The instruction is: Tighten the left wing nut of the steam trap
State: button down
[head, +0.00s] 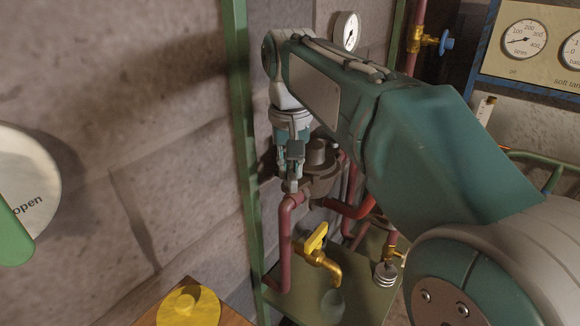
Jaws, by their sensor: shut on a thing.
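The steam trap (322,170) is a dark, rounded metal body with a domed top, joined to red pipes below my arm. My gripper (291,183) points down at the left side of the trap, with its fingers shut. The left wing nut is hidden between and behind the fingers, so its angle and seating cannot be seen. The right side of the trap is partly covered by my arm.
A green post (243,130) stands just left of my gripper. A yellow-handled brass tap (318,247) sits below the trap above a green shelf (355,302). A pressure gauge (347,31) and a blue-handled valve (445,43) are behind my arm.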

jog(key=m, duration=0.4)
jog(key=shift+f+m, duration=0.15)
jog(key=shift+m, duration=2.15)
jog(key=c, duration=0.6)
grip_release()
jog(key=shift+c, duration=0.2)
jog(key=shift+a, duration=0.1)
notch_tip(320, 180, up, 12)
jog(key=shift+a, duration=0.15)
